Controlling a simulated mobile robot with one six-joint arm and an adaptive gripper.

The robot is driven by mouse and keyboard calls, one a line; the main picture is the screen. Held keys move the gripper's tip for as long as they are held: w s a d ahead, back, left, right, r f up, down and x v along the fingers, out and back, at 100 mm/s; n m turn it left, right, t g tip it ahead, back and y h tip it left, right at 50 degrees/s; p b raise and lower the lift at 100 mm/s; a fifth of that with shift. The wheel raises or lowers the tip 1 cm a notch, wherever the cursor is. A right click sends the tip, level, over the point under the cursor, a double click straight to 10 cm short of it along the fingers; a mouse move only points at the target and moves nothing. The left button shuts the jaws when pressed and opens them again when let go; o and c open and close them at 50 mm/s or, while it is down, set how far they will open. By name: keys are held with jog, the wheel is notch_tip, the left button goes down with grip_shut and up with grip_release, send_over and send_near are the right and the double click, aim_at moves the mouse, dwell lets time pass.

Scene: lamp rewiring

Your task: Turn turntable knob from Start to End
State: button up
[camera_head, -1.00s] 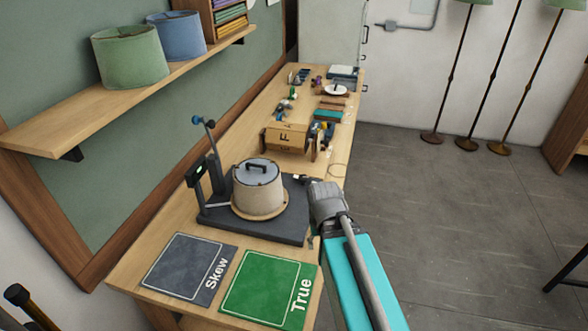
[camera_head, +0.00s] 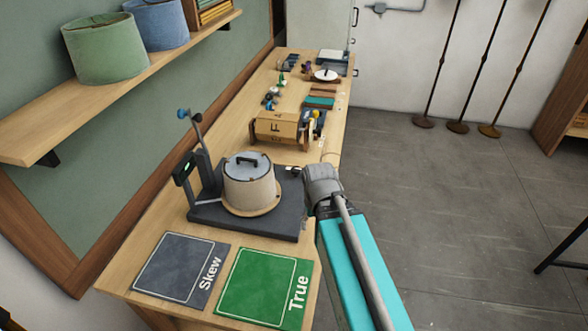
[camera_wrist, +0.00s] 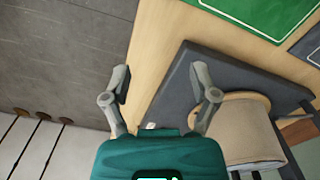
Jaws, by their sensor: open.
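The turntable (camera_head: 215,217) is a dark grey slab on the bench with a round wooden plate. A beige drum-shaped shade (camera_head: 250,190) with a grey top and a black handle (camera_head: 247,159) stands upright on the plate. My gripper (camera_wrist: 160,70) is open and empty, its two fingers spread over the slab's edge (camera_wrist: 180,75) and the bare bench strip. The shade (camera_wrist: 248,130) is to the right of the fingers in the wrist view. In the head view my wrist is at the slab's right side and hides the fingertips. I cannot make out a knob with Start and End marks.
A grey Skew mat (camera_head: 182,267) and a green True mat (camera_head: 262,288) lie at the bench's near end. A post with a blue knob (camera_head: 183,114) and a small display unit (camera_head: 183,168) stand at the slab's left. A wooden box (camera_head: 280,128) and tools lie behind.

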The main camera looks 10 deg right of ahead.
aim_at(296, 168)
jog(key=w+r+t+p, duration=0.1)
jog(key=w, duration=0.8)
jog(key=w+r+t+p, duration=0.1)
jog(key=w+r+t, duration=0.1)
jog(key=w, duration=0.8)
jog(key=w+r+t+p, duration=0.1)
jog(key=w+r, duration=0.1)
jog(key=w, duration=0.7)
jog(key=shift+w+d+t+p, duration=0.2)
jog(key=shift+d+t+p, duration=0.1)
jog(key=shift+d, duration=0.1)
jog(key=shift+f, duration=0.1)
jog(key=b+x, duration=1.2)
jog(key=x, duration=0.1)
jog(key=shift+w+f+b, duration=0.1)
jog(key=shift+f+b, duration=0.15)
jog(key=shift+b, duration=0.15)
